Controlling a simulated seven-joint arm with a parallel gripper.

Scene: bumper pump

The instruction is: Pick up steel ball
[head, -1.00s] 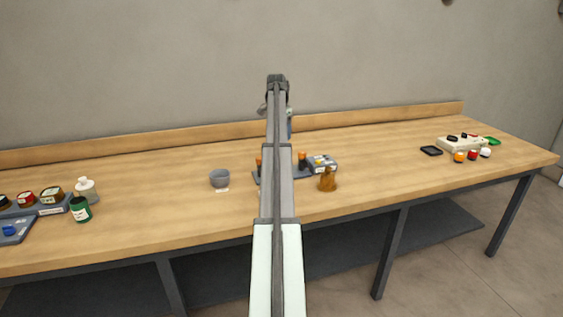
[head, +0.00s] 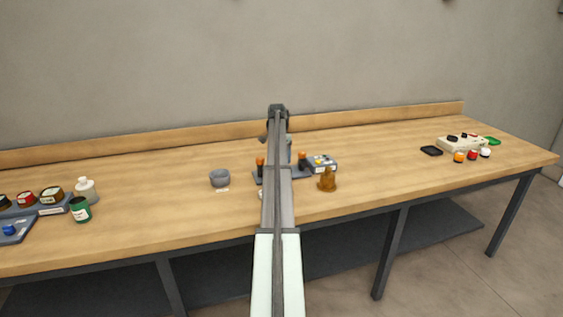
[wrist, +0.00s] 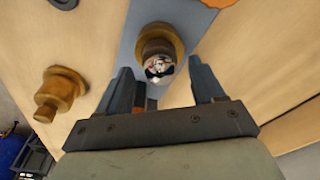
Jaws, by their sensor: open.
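The steel ball (wrist: 160,67) is shiny and mirror-like in the wrist view. It sits at the end of a round brass fitting (wrist: 157,38) on a grey-blue base strip (wrist: 128,48). My gripper (wrist: 162,72) is open, with one finger to the left of the ball and one to the right in the picture. Whether the ball lies fully between the fingers in depth I cannot tell. In the head view my arm hides the gripper, and I cannot clearly make out the ball.
Another brass piece (wrist: 60,92) stands to the left in the wrist view.

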